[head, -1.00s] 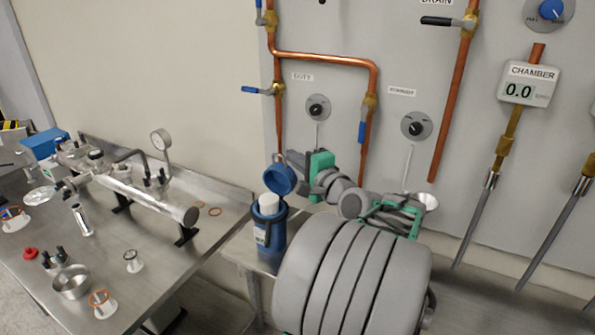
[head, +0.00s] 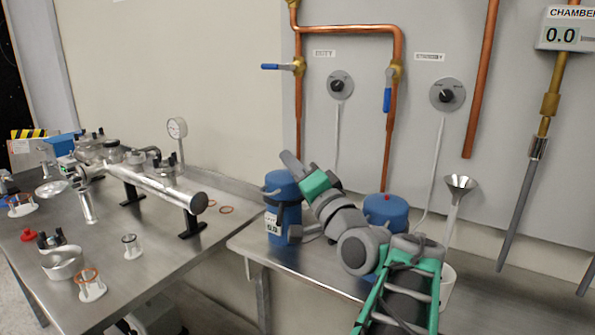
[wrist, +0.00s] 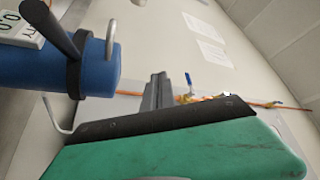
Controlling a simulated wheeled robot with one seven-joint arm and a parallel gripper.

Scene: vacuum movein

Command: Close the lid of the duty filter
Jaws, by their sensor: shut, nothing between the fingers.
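The duty filter (head: 281,219) is a blue canister with a white label, upright at the left end of the bench by the wall. Its blue lid (head: 282,182) lies over its top, and no white insert shows. Whether it is fully seated I cannot tell. In the wrist view the filter (wrist: 45,68) appears sideways at left, with a dark band around it and a pale metal hook beside it. My gripper (head: 290,163) is shut and empty, just right of the lid. Its grey fingers also show in the wrist view (wrist: 158,92), apart from the canister.
A second blue canister (head: 387,208) with a red top button stands to the right, partly behind my arm. A funnel (head: 458,190) stands farther right. Copper pipes (head: 350,29) run along the wall. The left table (head: 150,255) holds glassware and metal fittings.

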